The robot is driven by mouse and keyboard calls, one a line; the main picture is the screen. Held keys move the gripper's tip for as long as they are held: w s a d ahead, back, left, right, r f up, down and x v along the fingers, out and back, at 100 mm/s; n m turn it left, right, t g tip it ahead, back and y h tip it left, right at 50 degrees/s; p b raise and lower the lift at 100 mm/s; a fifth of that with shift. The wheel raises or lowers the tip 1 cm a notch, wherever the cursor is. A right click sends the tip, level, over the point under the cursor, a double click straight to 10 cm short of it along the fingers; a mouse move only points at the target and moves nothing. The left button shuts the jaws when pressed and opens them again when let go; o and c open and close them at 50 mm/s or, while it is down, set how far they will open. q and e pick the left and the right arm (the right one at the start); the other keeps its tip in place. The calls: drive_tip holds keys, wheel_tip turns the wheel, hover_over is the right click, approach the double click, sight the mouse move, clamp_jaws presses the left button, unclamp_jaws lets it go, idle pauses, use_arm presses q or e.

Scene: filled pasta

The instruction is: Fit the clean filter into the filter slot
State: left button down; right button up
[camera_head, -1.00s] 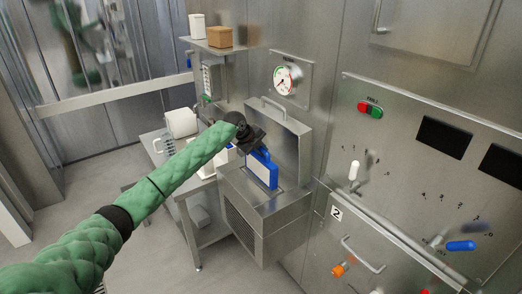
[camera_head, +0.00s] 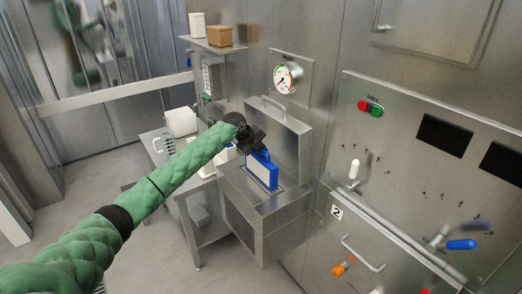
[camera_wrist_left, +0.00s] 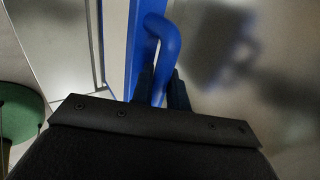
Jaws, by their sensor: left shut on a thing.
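The clean filter (camera_head: 262,173) is a white panel in a blue frame with a blue handle. It stands upright at the filter slot (camera_head: 277,189) in the top of the metal housing; how deep it sits I cannot tell. My left gripper (camera_head: 259,152) is shut on the handle at the filter's upper edge. In the left wrist view the blue handle (camera_wrist_left: 163,42) of the filter runs between the dark fingers of my left gripper (camera_wrist_left: 161,92). My right gripper is not in view.
A raised metal lid (camera_head: 291,140) stands behind the slot. A gauge (camera_head: 286,79) is on the wall above. A control panel (camera_head: 400,165) with knobs and a blue lever (camera_head: 461,245) is at right.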

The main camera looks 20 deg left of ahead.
sight(258, 169)
use_arm(q)
drive_tip(key=shift+f+b, duration=2.75)
drive_tip(key=shift+f, duration=2.8)
idle(1.4)
drive_tip(key=c, duration=1.3)
unclamp_jaws()
drive_tip(key=shift+d+f, duration=0.1)
drive_tip(key=shift+s, duration=0.1)
